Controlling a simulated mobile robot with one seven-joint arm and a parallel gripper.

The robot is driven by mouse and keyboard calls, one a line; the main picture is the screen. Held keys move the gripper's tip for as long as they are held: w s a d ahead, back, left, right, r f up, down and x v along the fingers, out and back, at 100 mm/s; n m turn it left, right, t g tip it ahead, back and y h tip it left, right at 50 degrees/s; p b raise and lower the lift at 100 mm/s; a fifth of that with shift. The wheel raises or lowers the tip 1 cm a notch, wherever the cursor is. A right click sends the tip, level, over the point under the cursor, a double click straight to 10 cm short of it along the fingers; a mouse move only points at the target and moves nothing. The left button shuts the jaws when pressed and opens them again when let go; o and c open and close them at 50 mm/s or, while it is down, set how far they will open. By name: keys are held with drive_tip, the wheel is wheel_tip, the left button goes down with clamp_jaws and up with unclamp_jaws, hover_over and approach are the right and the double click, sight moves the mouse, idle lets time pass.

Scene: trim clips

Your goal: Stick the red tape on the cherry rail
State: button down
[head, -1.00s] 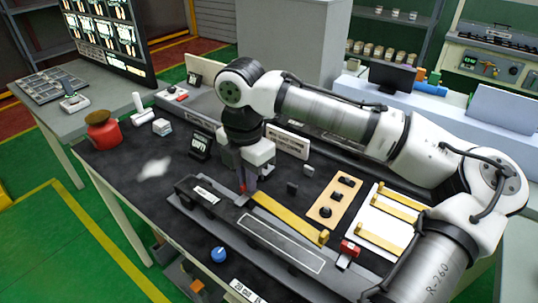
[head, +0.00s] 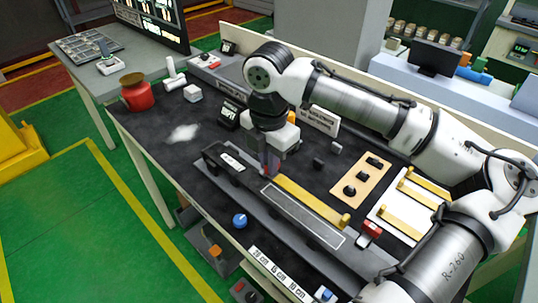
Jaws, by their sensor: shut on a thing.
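My gripper (head: 268,168) points down at the table's middle. A small red piece, seemingly the red tape (head: 264,169), shows between its fingers, which are closed on it; the fingers hide most of it. The fingertips are over or at a long dark rail assembly (head: 300,219), near the left end of a yellow strip (head: 310,200). Contact with the rail cannot be told. The rail has a white label (head: 231,161) on its dark left part and a pale outlined area to the right. No rail looks clearly cherry-coloured, and the label is too small to read.
A red block (head: 371,229) stands right of the yellow strip. Beyond are a tan board (head: 361,180) with black knobs and a white tray (head: 381,215) with yellow strips. A red jar (head: 137,95) stands far left. A blue knob (head: 239,221) is in front. The table's left part is mostly clear.

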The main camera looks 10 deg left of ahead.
drive_tip(key=shift+f+b, duration=1.4)
drive_tip(key=shift+f, duration=1.45)
drive_tip(key=c, duration=1.4)
unclamp_jaws()
drive_tip(key=shift+c, duration=0.2)
wheel_tip(320, 180, up, 14)
drive_tip(key=shift+f, duration=0.1)
